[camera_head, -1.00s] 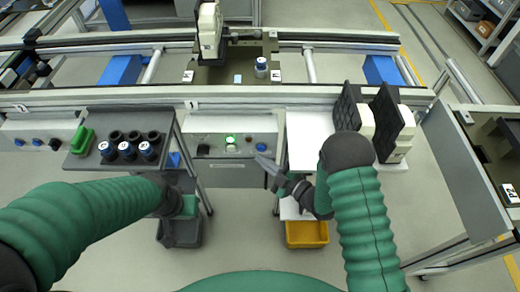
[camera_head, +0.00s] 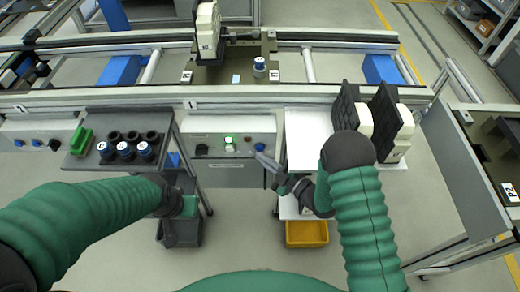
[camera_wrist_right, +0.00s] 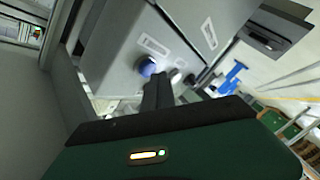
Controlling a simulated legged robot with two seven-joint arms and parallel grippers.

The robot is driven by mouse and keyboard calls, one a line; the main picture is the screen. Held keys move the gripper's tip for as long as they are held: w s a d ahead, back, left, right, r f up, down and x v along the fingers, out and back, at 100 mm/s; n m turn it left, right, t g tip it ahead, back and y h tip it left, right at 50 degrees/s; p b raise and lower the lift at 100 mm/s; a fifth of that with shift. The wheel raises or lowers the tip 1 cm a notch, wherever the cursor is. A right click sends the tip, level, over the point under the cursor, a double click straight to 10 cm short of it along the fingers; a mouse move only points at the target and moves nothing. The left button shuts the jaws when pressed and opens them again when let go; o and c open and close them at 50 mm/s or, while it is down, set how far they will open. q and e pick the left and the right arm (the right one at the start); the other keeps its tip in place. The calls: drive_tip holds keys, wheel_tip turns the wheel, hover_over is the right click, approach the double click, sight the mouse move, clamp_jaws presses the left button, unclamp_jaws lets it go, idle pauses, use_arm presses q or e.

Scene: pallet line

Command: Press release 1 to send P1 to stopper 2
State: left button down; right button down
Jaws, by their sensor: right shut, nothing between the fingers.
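A grey control box (camera_head: 230,132) stands at the front of the line. It bears a lit green button (camera_head: 229,139), a dark knob (camera_head: 202,149) and a blue button (camera_head: 260,147). My right gripper (camera_head: 261,155) is shut and empty, its tips just below the blue button. In the right wrist view the blue button (camera_wrist_right: 147,67) shows close beyond the dark fingers (camera_wrist_right: 157,92); contact cannot be told. A dark pallet (camera_head: 211,75) sits on the conveyor behind the box, by the marker 1. My left gripper (camera_head: 186,206) is at the lower left, its jaws unclear.
Left of the box a shelf (camera_head: 84,160) holds a green piece and several dark round cups. At right, black and white parts (camera_head: 385,125) stand by a white panel. A yellow bin (camera_head: 307,234) is below. A pallet marked P2 (camera_head: 510,192) lies far right.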

drive_tip(key=shift+w, duration=0.55)
idle(0.6)
drive_tip(key=shift+s, duration=0.1)
idle(0.4)
drive_tip(key=shift+s+a, duration=0.1)
drive_tip(key=shift+s, duration=0.7)
